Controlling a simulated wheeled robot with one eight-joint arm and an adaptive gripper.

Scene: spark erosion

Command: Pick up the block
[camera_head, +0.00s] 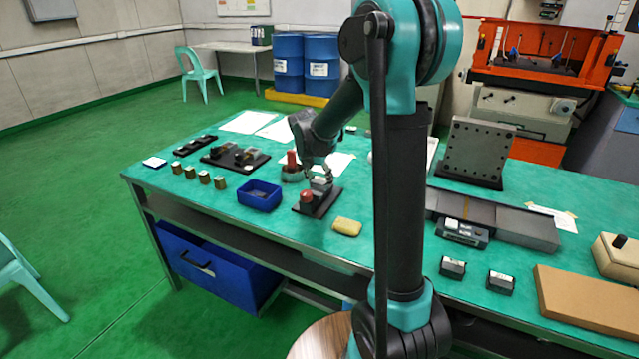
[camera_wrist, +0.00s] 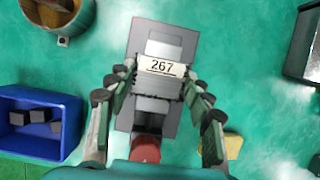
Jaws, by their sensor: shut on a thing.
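In the wrist view a grey metal block (camera_wrist: 161,86) with a white label reading "267" sits between the fingers of my gripper (camera_wrist: 161,80). The fingers press on its left and right sides. The block is over a dark grey plate (camera_wrist: 166,120) with a red knob (camera_wrist: 146,150) at its near end. I cannot tell whether the block rests on the plate or is slightly raised. In the head view my gripper (camera_head: 321,179) points down at the block, which is partly hidden by the fingers, above the dark plate (camera_head: 322,207).
A blue bin (camera_head: 260,196) with dark pieces inside stands left of the plate. A yellow bar (camera_head: 347,227) lies to its right. A round container (camera_wrist: 58,24) stands behind. A metal angle plate (camera_head: 476,150) and grey slab (camera_head: 500,221) are farther right on the green table.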

